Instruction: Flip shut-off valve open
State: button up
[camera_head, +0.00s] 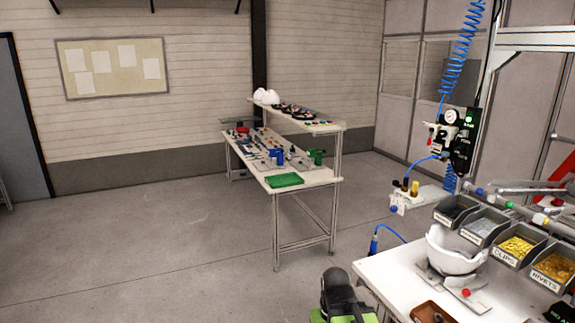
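An air service unit (455,138) with a round gauge (450,117) and a small green light hangs on the post at the right. A blue hose (424,160) runs from it down to the left. Below it, a small white shelf (424,194) carries a yellow item (414,187) and small dark and blue fittings. The shut-off valve cannot be told apart among these small parts, so its handle position is unclear. A black and green part of my own arm shows at the bottom centre, apart from the unit. My gripper's fingers cannot be seen.
A white workbench (392,272) at lower right holds a white helmet shell (453,252) on a fixture and several labelled bins (517,245). Grey floor (150,245) is clear at left.

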aim_at(431, 131)
jog(key=u, duration=4.45)
jog(key=i, duration=0.1)
jog(key=z, duration=2.7)
jog(key=i, duration=2.5)
jog(key=z, duration=3.6)
jog(key=i, duration=1)
jog(key=z, duration=0.05)
